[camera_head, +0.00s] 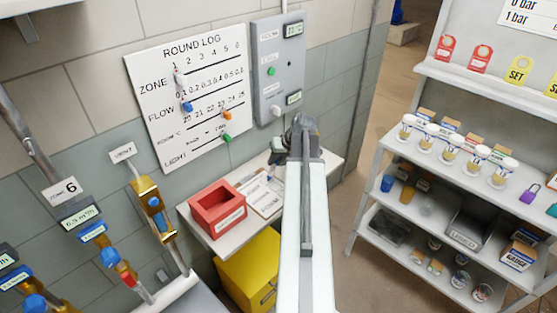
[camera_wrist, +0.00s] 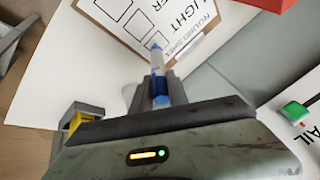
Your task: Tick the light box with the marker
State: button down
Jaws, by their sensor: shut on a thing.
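My gripper (camera_wrist: 161,88) is shut on a marker (camera_wrist: 158,63), a white and blue pen that points away from the jaws in the wrist view. Its tip end lies over the lower edge of the round sheet (camera_wrist: 180,22) on its brown clipboard; I cannot tell if it touches. The word LIGHT and several square boxes show on the sheet, and the marker and gripper hide part of it. In the head view the clipboard (camera_head: 262,196) lies on the shelf, partly behind my arm.
A red tray (camera_head: 218,208) stands left of the clipboard. A yellow bin (camera_head: 250,272) is below the shelf (camera_head: 186,213). The round log board (camera_head: 190,95) and a grey panel (camera_head: 278,70) hang on the wall behind. A stocked rack (camera_head: 450,175) stands right.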

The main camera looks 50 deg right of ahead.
jog(key=shift+w+a, duration=0.6)
jog(key=shift+w, duration=0.15)
jog(key=shift+s+d, duration=0.15)
jog(key=shift+s+d, duration=0.45)
jog(key=shift+a, duration=0.1)
jog(key=shift+s+a, duration=0.15)
jog(key=shift+a, duration=0.3)
notch_tip(320, 180, up, 8)
jog(key=p, duration=0.8)
